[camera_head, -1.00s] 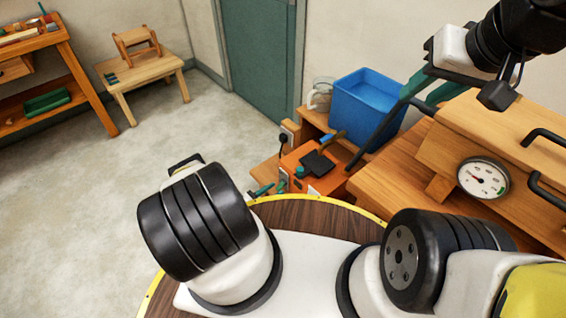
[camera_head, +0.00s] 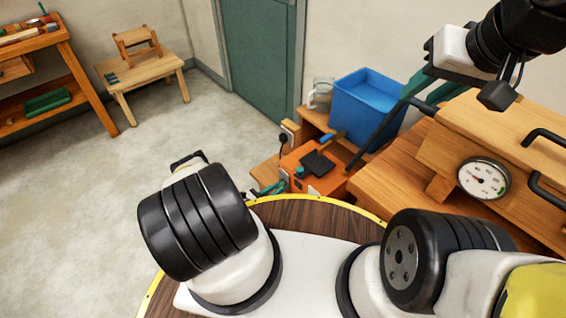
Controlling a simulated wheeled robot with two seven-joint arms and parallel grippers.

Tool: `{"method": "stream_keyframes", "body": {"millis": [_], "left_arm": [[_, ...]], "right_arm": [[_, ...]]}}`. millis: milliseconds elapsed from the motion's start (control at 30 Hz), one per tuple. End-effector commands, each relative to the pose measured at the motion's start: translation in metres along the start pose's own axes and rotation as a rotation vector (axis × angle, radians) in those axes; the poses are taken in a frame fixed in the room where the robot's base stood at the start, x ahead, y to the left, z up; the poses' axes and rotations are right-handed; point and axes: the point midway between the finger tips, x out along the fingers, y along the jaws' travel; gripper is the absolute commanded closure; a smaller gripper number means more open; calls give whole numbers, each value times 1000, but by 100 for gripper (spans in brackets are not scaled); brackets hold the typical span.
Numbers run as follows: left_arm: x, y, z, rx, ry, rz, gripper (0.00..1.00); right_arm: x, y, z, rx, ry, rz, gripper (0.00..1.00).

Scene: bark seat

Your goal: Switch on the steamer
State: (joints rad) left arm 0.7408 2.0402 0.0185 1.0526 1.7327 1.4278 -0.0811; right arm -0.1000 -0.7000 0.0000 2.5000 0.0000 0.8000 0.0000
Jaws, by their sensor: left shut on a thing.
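The steamer (camera_head: 327,184) is an orange box with a dark pad on top, low beside the wooden cabinet. My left gripper (camera_head: 271,188) shows only as small teal fingertips at the steamer's left side, largely hidden behind my arm. Its fingers are close together on something small, too small to make out. I cannot tell the state of the steamer's switch. My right gripper (camera_head: 424,97) has teal fingers standing apart, empty, above the wooden bench at the upper right.
A blue tank (camera_head: 362,112) and a clear jug (camera_head: 321,93) stand behind the steamer. A wooden steam box (camera_head: 515,140) with a dial gauge (camera_head: 483,179) and black handles is at the right. The floor at left is clear.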

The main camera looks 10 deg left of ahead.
Motion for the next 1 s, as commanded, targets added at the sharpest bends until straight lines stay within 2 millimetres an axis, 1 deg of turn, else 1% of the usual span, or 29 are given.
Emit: {"method": "stream_keyframes", "body": {"millis": [267, 800, 1000], "left_arm": [[-2, 2, 9, -1, 132, 1, 100], [3, -1, 33, 5, 624, -7, 100], [6, -1, 40, 5, 778, -7, 100]], "right_arm": [[0, 0, 0, 0, 0, 0, 65], [0, 0, 0, 0, 0, 0, 65], [0, 0, 0, 0, 0, 0, 65]]}}
